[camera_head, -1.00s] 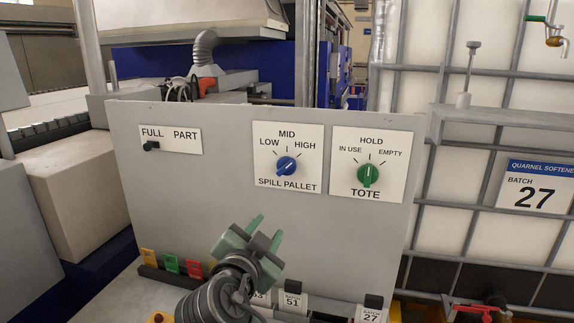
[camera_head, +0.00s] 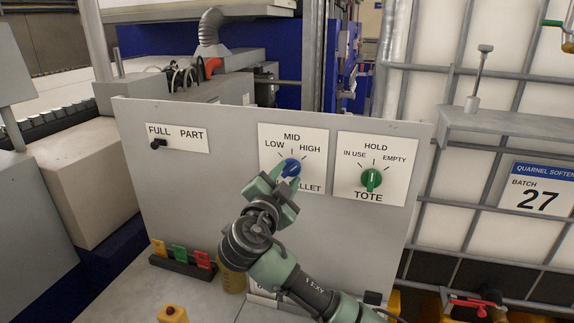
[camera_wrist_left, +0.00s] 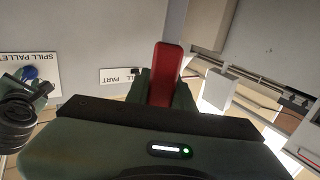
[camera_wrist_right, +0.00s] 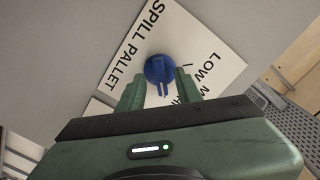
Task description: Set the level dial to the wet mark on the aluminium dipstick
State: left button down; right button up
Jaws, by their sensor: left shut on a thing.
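The blue level dial (camera_head: 291,167) sits on the SPILL PALLET plate (camera_head: 318,148), marked LOW, MID and HIGH. My right gripper (camera_head: 277,181) is open at the dial. In the right wrist view its fingers (camera_wrist_right: 158,92) stand on either side of the blue knob (camera_wrist_right: 160,68); contact is unclear. The knob seems to point toward the HIGH side, but the gripper hides part of it. A grey metal rod (camera_head: 479,75) with a blocky head stands at the tote, possibly the dipstick; no wet mark is readable. My left gripper (camera_wrist_left: 160,95) is shut on a red piece (camera_wrist_left: 164,70).
A green TOTE dial (camera_head: 371,179) sits right of the blue one, pointing up to HOLD. A black FULL/PART slider (camera_head: 158,144) is at left. Coloured tags (camera_head: 180,253) stand in a rack below, beside an amber container (camera_head: 232,280). The tote (camera_head: 500,145) has a grey frame.

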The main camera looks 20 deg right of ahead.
jog(key=shift+w+d, duration=0.15)
jog(key=shift+w, duration=0.15)
grip_shut()
jog(key=shift+f, duration=0.1)
